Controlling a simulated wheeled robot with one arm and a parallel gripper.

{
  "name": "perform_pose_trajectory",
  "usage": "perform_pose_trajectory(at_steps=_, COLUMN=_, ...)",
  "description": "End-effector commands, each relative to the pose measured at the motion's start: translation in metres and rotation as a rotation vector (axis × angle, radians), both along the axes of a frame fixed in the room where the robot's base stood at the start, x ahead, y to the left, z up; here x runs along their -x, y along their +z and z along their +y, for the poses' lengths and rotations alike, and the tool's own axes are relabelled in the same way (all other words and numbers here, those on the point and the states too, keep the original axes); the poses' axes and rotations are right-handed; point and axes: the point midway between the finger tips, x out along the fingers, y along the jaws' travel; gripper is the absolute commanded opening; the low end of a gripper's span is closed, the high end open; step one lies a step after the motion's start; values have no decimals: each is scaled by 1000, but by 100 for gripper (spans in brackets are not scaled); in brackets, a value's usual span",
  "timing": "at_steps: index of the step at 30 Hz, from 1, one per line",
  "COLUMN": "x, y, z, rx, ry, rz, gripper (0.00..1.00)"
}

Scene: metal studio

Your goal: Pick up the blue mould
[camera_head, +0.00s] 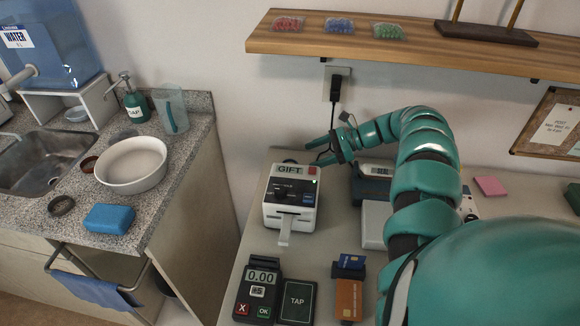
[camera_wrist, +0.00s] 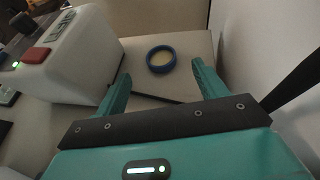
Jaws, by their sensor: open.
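The blue mould, a round blue ring with a pale yellowish inside, lies flat on the table in the wrist view (camera_wrist: 161,70). It is ahead of my gripper's fingertips, about centred between them, and appears apart from both. My gripper (camera_head: 312,153) is open and empty. In the head view it points left, just behind the white gift machine (camera_head: 291,204). I cannot make out the mould clearly in the head view; the machine seems to hide it.
The gift machine stands close left of my gripper in the wrist view (camera_wrist: 62,58). The wall with a black plug (camera_head: 336,88) is close behind. A card terminal (camera_head: 257,290) and card holder (camera_head: 348,296) are in front. A wooden shelf (camera_head: 400,47) hangs above.

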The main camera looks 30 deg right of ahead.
Motion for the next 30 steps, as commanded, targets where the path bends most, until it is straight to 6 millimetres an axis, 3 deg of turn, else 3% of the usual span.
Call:
perform_pose_trajectory(at_steps=11, x=-10, y=-15, z=25, rx=-1, ry=1, rz=3, gripper=71)
perform_pose_trajectory(at_steps=21, x=-27, y=-31, z=63, rx=0, ry=2, rz=1, gripper=71)
perform_pose_trajectory(at_steps=27, x=-28, y=-33, z=64, rx=0, ry=1, rz=0, gripper=71)
perform_pose_trajectory(at_steps=28, x=-28, y=-33, z=64, rx=0, ry=1, rz=0, gripper=69)
perform_pose_trajectory(at_steps=30, x=-28, y=-33, z=64, rx=0, ry=1, rz=0, gripper=55)
